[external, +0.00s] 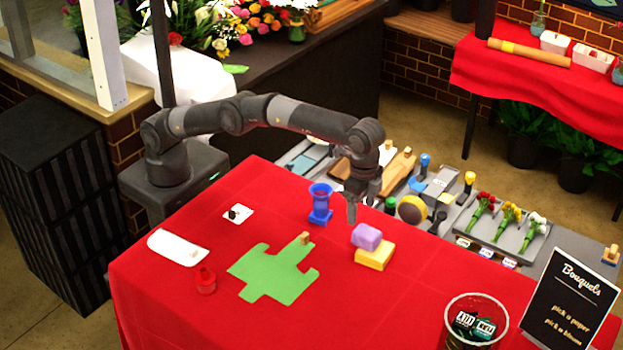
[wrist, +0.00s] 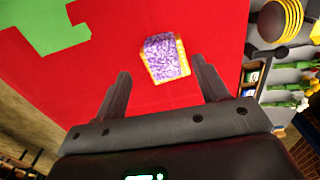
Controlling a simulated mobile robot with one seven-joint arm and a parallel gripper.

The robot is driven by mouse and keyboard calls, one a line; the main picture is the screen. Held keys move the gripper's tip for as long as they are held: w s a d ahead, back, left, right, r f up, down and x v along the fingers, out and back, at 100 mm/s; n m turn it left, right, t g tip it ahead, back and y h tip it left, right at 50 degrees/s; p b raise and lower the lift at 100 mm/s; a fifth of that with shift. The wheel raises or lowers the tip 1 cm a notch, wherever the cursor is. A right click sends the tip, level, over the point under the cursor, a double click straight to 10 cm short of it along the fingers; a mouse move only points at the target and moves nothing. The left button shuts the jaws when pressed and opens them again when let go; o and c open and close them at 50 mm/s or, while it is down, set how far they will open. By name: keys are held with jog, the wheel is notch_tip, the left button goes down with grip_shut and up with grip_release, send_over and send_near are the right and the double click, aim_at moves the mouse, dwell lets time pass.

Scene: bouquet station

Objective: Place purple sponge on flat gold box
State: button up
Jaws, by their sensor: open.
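The purple sponge (external: 366,236) rests on top of the flat gold box (external: 374,257) on the red-covered table. In the wrist view the purple sponge (wrist: 162,57) covers most of the gold box (wrist: 183,56), whose edge shows along the sponge's right side and rim. My gripper (external: 353,212) is above and just left of the sponge in the external view. In the wrist view my gripper (wrist: 160,80) has its two fingers spread wide and empty, with the sponge beyond the fingertips and apart from them.
A blue vase (external: 320,204) stands left of my gripper. A green cut-out mat (external: 275,273) with a small wooden block (external: 305,238), a red pot (external: 205,281) and a white board (external: 178,247) lie farther left. A glass bin (external: 474,320) stands front right. Red cloth around the box is clear.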

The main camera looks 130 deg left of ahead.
jog(key=s+r+t, duration=0.2)
jog(key=s+r, duration=0.8)
jog(key=r, duration=0.2)
jog(key=s+r+t, duration=0.1)
jog(key=s+r, duration=0.3)
jog(key=s, duration=1)
jog(key=s+f+t, duration=0.1)
jog(key=s+f, duration=0.3)
jog(key=s, duration=0.5)
jog(key=s+a+f, duration=0.1)
jog(key=s+f, duration=0.3)
jog(key=s, duration=0.6)
jog(key=s+a+f+t, duration=0.1)
jog(key=s+f, duration=0.3)
jog(key=s, duration=0.5)
jog(key=shift+s+t, duration=0.2)
jog(key=shift+t, duration=0.1)
